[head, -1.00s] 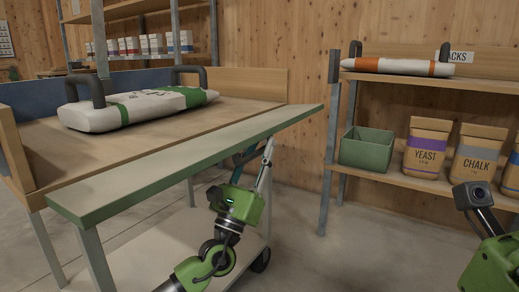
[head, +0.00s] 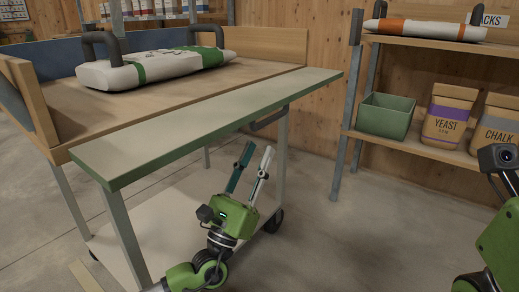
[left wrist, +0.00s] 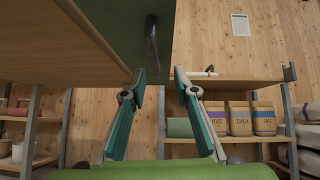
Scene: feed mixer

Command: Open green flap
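The green flap (head: 210,128) lies flat along the table's near side, a pale top with a green edge. Its green underside (left wrist: 110,25) fills the upper left wrist view. A dark bar handle (head: 268,120) hangs under its far right end. The handle also shows in the left wrist view (left wrist: 152,45), ahead and above the fingertips. My left gripper (head: 257,148) is open and empty, pointing up below the handle and apart from it. Its two spread fingers show in the left wrist view (left wrist: 159,75). Only part of my right arm shows at the right edge; its fingers are out of frame.
A sack with green bands (head: 150,68) lies on the table (head: 110,104). A shelf (head: 400,146) at the right holds a green bin (head: 385,118), yeast and chalk bags and an orange-banded sack. A table leg (head: 125,240) stands left of my left arm. Floor between table and shelf is clear.

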